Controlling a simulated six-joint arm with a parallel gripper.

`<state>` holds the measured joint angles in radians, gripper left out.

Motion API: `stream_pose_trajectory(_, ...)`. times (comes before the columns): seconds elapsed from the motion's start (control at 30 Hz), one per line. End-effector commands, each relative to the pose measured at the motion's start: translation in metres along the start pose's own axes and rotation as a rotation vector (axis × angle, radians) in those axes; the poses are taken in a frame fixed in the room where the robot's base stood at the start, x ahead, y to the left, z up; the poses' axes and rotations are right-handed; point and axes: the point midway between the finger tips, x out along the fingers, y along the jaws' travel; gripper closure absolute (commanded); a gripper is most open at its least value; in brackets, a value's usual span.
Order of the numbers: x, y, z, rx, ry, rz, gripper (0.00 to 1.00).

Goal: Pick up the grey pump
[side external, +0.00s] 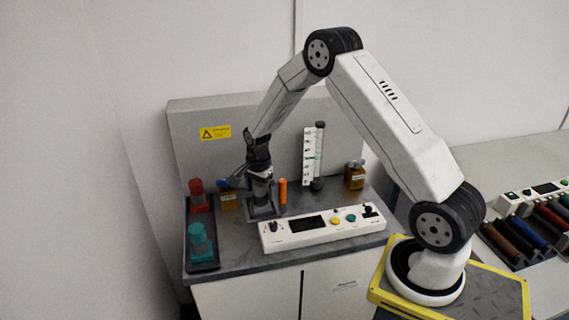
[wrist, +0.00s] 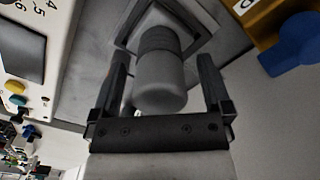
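The grey pump (wrist: 160,83) is a rounded cylinder with a ribbed collar, standing in a square grey holder (wrist: 196,22). In the side external view the pump (side external: 261,190) stands on the bench near the middle, partly covered by my gripper (side external: 259,172). In the wrist view my gripper (wrist: 163,75) is open, with one dark finger on each side of the pump. A gap shows between the pump and each finger, so neither appears to touch it.
An orange cylinder (side external: 283,191) stands close right of the pump. A white control panel (side external: 322,228) lies in front.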

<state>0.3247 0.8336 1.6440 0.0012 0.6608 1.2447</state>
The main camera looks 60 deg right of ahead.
Motion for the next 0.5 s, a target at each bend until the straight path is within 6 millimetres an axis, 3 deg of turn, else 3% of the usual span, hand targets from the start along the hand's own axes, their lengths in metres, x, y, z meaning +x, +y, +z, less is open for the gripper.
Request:
stream_pose_trajectory(0.03, -0.0001, 0.0, 0.0, 0.0, 0.0, 0.0, 0.16)
stream_pose_trajectory(0.3, -0.0001, 0.0, 0.0, 0.0, 0.0, 0.0, 1.0)
stream_pose_trajectory(0.5, -0.0008, -0.0005, -0.0002, 0.0, 0.001, -0.002, 1.0)
